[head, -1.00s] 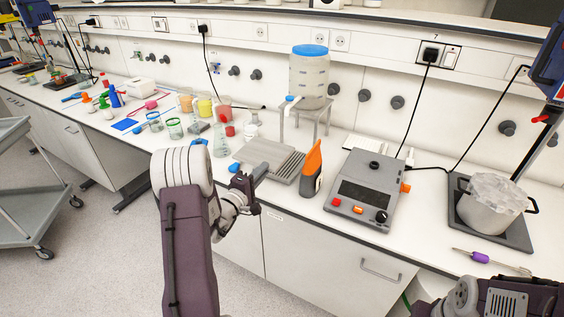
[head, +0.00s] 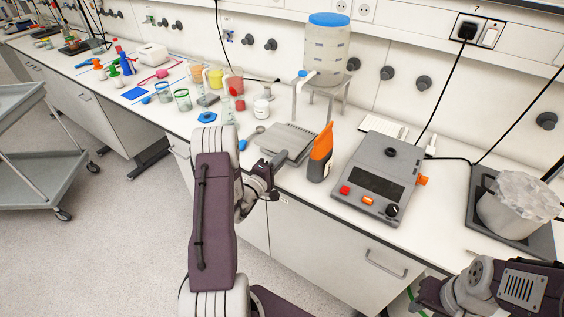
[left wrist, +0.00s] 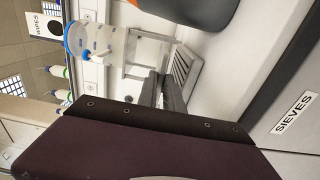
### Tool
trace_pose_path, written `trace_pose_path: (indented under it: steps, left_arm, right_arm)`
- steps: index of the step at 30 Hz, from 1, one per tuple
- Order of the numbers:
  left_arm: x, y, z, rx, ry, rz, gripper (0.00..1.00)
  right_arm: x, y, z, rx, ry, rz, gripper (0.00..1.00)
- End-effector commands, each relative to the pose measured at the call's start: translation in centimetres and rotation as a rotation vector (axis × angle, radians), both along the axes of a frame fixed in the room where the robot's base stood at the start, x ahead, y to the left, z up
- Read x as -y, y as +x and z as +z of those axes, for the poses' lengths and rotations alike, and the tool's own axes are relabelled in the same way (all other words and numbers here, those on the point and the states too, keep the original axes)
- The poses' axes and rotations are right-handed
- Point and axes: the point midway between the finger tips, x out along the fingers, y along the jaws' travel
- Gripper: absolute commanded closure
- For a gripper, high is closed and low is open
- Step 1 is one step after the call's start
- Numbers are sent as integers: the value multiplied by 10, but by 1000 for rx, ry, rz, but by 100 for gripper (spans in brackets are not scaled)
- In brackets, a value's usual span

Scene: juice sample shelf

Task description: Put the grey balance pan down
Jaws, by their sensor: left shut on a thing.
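My left gripper (head: 277,165) is at the counter's front edge, just in front of a grey ridged tray. It also shows in the left wrist view (left wrist: 163,92), where its dark fingers point toward the tray. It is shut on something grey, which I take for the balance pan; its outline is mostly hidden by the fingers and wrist. The grey balance-like device (head: 378,182) stands to the right, with a bare dark round spot on top.
The ridged tray (head: 287,141) lies beside an orange-and-dark bottle (head: 320,158). Behind stands a blue-lidded container (head: 327,50) on a stand. Beakers and a jar (head: 262,106) stand to the left. A covered pot (head: 513,212) is at the far right. Free counter room is scarce near the gripper.

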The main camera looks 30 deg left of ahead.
Motion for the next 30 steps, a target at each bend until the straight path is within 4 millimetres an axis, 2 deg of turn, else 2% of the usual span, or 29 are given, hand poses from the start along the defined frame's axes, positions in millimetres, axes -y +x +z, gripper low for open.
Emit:
trace_pose_path:
  steps: [3,15,16,18,30]
  left_arm:
    - [0,0,-16,3,0,0,100]
    - [0,0,-23,4,2,0,100]
    - [0,0,-22,1,1,0,84]
    - [0,0,-22,1,0,0,68]
    - [-1,-3,-19,-1,0,1,68]
  right_arm:
    - [0,0,-1,0,0,0,62]
    - [0,0,-6,0,0,0,62]
    - [0,0,-5,0,0,0,62]
    - [0,0,-4,0,0,0,62]
    - [0,0,0,0,0,0,62]
